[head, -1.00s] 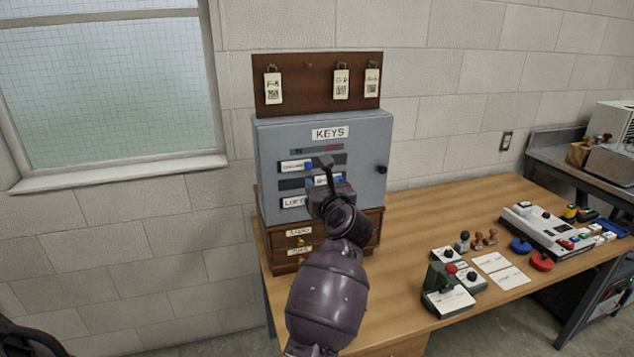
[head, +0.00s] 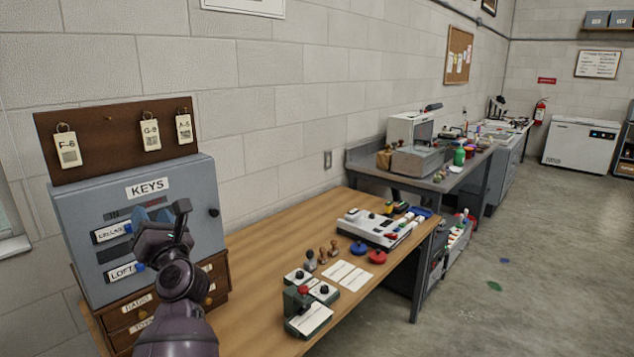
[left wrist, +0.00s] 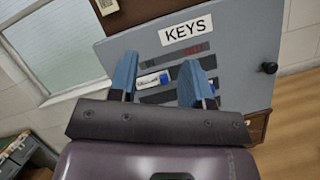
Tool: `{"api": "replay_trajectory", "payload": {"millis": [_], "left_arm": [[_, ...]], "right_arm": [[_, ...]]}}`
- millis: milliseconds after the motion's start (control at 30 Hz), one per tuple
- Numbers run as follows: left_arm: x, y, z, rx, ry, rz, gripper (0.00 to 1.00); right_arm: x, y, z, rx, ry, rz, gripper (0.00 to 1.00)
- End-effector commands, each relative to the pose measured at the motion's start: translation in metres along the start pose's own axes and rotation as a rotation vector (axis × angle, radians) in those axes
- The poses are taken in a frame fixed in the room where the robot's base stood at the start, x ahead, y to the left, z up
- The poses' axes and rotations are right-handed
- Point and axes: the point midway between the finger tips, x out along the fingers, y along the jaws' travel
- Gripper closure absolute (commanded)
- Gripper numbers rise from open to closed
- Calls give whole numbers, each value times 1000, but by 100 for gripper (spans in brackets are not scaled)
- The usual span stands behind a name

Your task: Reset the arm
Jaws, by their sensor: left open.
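My left gripper (head: 160,222) is in front of the grey key cabinet (head: 190,225), which has a KEYS label and labelled slots with blue tabs. In the left wrist view the gripper's two blue-grey fingers (left wrist: 155,82) stand apart with nothing held between them. Behind them the cabinet (left wrist: 245,70) face shows a white label with a blue end. The gripper hides part of the cabinet's slots in the head view. My right gripper is not in view.
The cabinet stands on a wooden drawer unit (head: 135,318) on the wooden desk (head: 250,262). Key tags hang on a brown board (head: 100,140) above. A control box (head: 310,315), stamps (head: 322,253) and a console (head: 375,228) occupy the desk. Open floor (head: 540,270) lies to the right.

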Motion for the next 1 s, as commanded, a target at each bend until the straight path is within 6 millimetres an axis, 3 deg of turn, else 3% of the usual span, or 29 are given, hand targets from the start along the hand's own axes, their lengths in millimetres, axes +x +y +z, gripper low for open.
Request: {"api": "replay_trajectory", "payload": {"millis": [100, 200, 367, 467, 567, 733, 867, 1000], "left_arm": [[-8, 3, 32, 260, -187, 20, 55], [-22, -2, 44, 505, -326, 28, 55], [-54, -22, 39, 913, -526, 14, 55], [-80, -38, 21, 1172, -642, -14, 55], [-109, -54, -8, 1432, -755, -61, 55], [-167, -72, -82, 1857, -946, -187, 55], [-214, -70, -143, 2110, -1072, -307, 55], [-266, -56, -203, 2293, -1183, -441, 55]], "right_arm": [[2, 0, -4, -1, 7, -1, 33], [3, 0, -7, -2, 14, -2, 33], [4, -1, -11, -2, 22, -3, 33], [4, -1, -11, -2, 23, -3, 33], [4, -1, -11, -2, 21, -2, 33], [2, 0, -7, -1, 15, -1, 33], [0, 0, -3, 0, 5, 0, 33], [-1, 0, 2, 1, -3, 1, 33]]}}
